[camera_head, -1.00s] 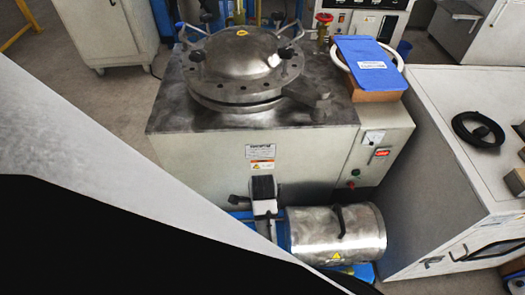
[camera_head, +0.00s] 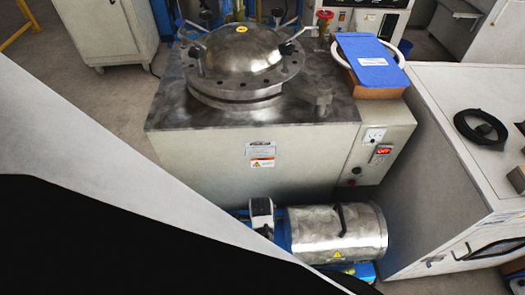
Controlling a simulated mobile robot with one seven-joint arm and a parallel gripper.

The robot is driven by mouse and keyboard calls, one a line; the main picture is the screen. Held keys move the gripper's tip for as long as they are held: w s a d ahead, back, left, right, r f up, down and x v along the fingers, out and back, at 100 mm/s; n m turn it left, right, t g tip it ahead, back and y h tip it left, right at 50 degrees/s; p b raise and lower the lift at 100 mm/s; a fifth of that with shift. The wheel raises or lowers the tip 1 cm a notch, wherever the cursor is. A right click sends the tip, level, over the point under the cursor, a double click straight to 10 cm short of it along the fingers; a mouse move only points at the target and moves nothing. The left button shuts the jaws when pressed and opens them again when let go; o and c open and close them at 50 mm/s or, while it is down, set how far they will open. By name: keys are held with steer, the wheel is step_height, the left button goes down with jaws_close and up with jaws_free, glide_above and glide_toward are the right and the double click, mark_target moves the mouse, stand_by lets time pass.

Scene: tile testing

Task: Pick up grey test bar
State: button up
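I cannot make out a clear grey test bar. Dark grey-brown blocks lie at the right picture edge on a white cabinet top: one behind (camera_head: 520,129) and one in front (camera_head: 517,180). Both are cut off by the edge, so I cannot tell whether either is the bar. My gripper is not in view. A large white and black part, likely my own arm, covers the lower left.
A steel-topped machine (camera_head: 160,118) with a domed lid (camera_head: 243,50) stands in the middle. A blue folder (camera_head: 368,50) lies on a box at its right corner. A steel drum (camera_head: 335,233) lies in front. The white cabinet (camera_head: 430,90) holds a black cable coil (camera_head: 480,128).

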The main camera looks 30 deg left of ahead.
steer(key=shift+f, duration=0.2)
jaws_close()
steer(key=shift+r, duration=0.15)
